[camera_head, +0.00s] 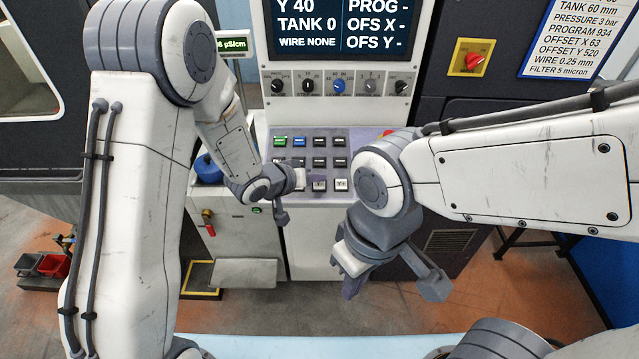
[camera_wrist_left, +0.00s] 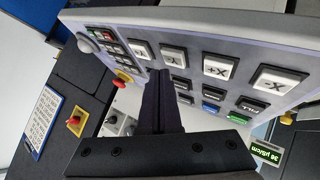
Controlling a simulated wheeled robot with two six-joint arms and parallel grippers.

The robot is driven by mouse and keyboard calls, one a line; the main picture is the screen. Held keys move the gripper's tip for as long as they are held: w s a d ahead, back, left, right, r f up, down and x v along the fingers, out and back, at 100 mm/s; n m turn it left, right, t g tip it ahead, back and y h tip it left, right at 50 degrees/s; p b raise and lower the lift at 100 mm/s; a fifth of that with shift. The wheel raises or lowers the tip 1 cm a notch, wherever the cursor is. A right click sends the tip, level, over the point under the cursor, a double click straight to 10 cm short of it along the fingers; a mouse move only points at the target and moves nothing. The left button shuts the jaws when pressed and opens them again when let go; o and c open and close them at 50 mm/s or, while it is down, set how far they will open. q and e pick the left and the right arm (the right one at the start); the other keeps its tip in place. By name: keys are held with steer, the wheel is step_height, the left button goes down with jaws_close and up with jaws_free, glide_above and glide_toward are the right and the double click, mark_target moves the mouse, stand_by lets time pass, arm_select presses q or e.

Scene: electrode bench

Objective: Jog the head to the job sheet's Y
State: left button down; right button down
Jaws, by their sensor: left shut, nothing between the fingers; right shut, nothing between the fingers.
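The machine display (camera_head: 340,28) reads Y 40, TANK 0 and WIRE NONE. The job sheet (camera_head: 574,40) is cut off at the top, and no plain Y line shows; its lines include OFFSET X 63 and OFFSET Y 520. My left gripper (camera_head: 298,180) is shut and empty, over the keypad and hiding part of its white row. In the left wrist view its shut fingers (camera_wrist_left: 158,100) point toward white keys: +X (camera_wrist_left: 215,68), -X (camera_wrist_left: 272,80) and two with unclear labels (camera_wrist_left: 172,55). I cannot tell whether they touch. My right gripper (camera_head: 352,275) is shut and empty, lower and right.
A row of knobs (camera_head: 339,86) lies below the display. A red rotary switch (camera_head: 474,58) is on the dark cabinet at right. A red button (camera_wrist_left: 124,78) sits beside the keypad in the left wrist view. Red and dark bins (camera_head: 54,265) stand on the floor at left.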

arm_select(q)
steer(key=shift+f, duration=0.15)
steer(key=shift+w+f, duration=0.1)
steer(key=shift+f, duration=0.15)
steer(key=shift+f+b, duration=0.4)
steer(key=shift+b, duration=0.1)
stand_by(0.8)
steer(key=shift+r+p, duration=0.75)
steer(key=shift+r, duration=0.05)
steer(key=shift+r, duration=0.15)
steer(key=r+p, duration=0.2)
steer(key=s+r+p, duration=0.1)
steer(key=r+p, duration=0.1)
steer(key=shift+s+r, duration=0.1)
steer(key=shift+r, duration=0.2)
stand_by(0.6)
